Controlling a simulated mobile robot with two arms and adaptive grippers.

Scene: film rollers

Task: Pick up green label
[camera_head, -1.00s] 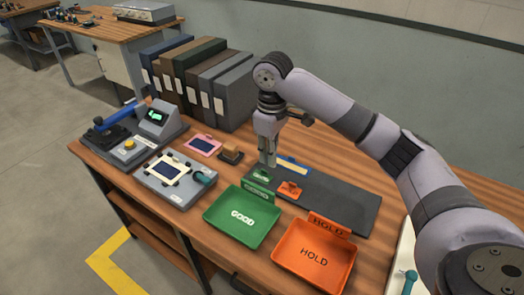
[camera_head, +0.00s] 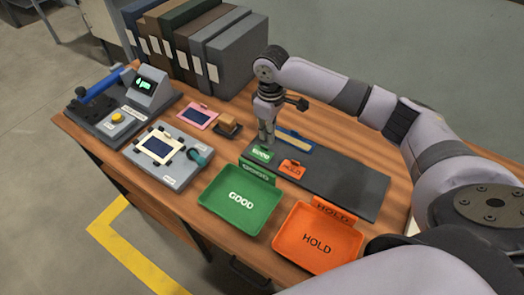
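The small green label (camera_head: 262,154) lies on the left end of the dark grey mat (camera_head: 345,188), just behind the GOOD tray. My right gripper (camera_head: 267,143) points down over the mat, its fingertips right at the far edge of the green label. Whether the fingers touch or grip it is too small to tell, and so is the gap between them. An orange HOLD label (camera_head: 292,168) lies to the right of it on the mat. My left gripper is out of view.
The green GOOD tray (camera_head: 213,212) and orange HOLD tray (camera_head: 290,262) stand at the table's front. A blue-and-tan strip (camera_head: 294,139) lies behind the gripper. A brown block (camera_head: 228,126), a pink-framed piece (camera_head: 197,117) and grey devices (camera_head: 165,157) are to the left. Binders (camera_head: 232,60) stand behind.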

